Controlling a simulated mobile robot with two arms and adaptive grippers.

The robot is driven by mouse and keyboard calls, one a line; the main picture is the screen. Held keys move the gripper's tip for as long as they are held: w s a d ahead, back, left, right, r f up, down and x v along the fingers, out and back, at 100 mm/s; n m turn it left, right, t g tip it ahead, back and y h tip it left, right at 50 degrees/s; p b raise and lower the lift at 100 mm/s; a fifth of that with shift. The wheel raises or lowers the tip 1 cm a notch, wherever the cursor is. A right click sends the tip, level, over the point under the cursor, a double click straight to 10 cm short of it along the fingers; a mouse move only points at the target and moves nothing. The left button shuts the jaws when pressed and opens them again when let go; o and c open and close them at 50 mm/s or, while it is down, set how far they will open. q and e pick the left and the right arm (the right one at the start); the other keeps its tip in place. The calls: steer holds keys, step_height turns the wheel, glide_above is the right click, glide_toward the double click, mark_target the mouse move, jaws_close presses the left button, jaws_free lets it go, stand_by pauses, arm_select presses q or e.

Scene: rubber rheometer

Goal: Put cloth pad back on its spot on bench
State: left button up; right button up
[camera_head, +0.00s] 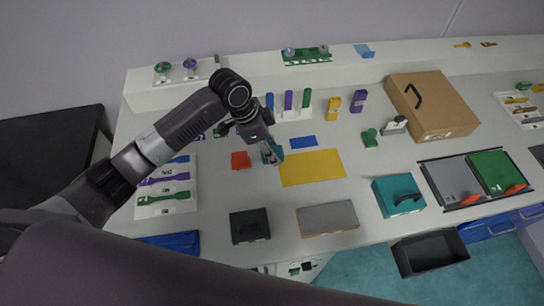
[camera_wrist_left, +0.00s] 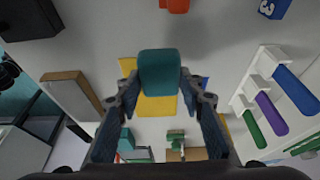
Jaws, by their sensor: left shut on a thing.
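My left gripper (camera_head: 270,152) is shut on a teal pad, apparently the cloth pad (camera_wrist_left: 160,72). In the head view the pad (camera_head: 275,155) is partly hidden by the fingers, by the left edge of a yellow mat (camera_head: 314,168). In the left wrist view the pad sits between the fingertips (camera_wrist_left: 160,88), in front of the yellow mat (camera_wrist_left: 152,108). I cannot tell whether the pad touches the bench. A flat blue patch (camera_head: 303,142) lies just behind the mat. My right gripper is not in view.
A red block (camera_head: 240,160) stands close left of the gripper. Upright coloured handles (camera_head: 288,101) in a white rack stand behind. A black box (camera_head: 249,226), a grey-topped block (camera_head: 328,218) and a teal box (camera_head: 398,194) stand toward the front.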

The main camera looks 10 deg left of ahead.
mark_target(272, 167)
arm_select(q)
step_height(272, 167, down, 4)
steer(key=shift+f+p, duration=0.1)
steer(key=shift+p, duration=0.3)
steer(key=shift+f, duration=0.1)
steer(key=shift+f, duration=0.1)
steer(key=shift+f, duration=0.35)
steer(key=o, duration=1)
